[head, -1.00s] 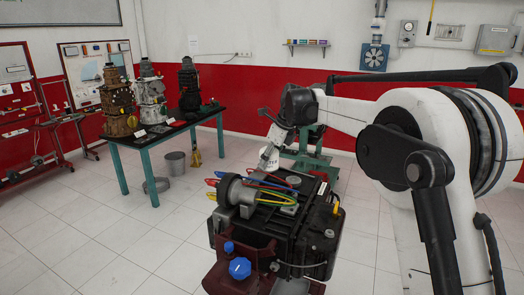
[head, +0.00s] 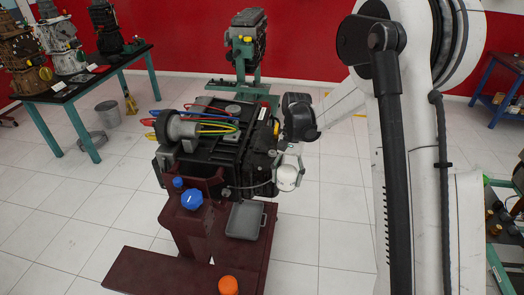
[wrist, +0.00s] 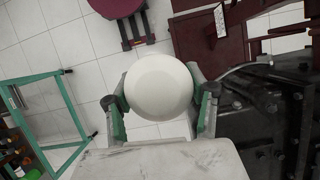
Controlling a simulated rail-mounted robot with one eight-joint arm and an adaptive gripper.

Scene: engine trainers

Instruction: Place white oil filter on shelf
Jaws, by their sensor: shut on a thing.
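The white oil filter (head: 288,178) is at the right side of the black engine (head: 225,135) in the head view. In the wrist view the filter (wrist: 159,87) shows as a round white end between the fingers. My gripper (wrist: 160,100) is shut on it, one finger on each side; it also shows in the head view (head: 287,168), above the floor. A green-framed rack (head: 492,262) with bottles and cans stands at the right edge of the head view, partly cut off. Its green frame (wrist: 45,80) shows at the left of the wrist view.
The engine sits on a dark red stand (head: 205,235) with a grey tray (head: 245,220) and an orange cap (head: 228,285). It is close beside my gripper. White floor (head: 325,230) is free between stand and arm. A table (head: 100,80) with engines stands back left.

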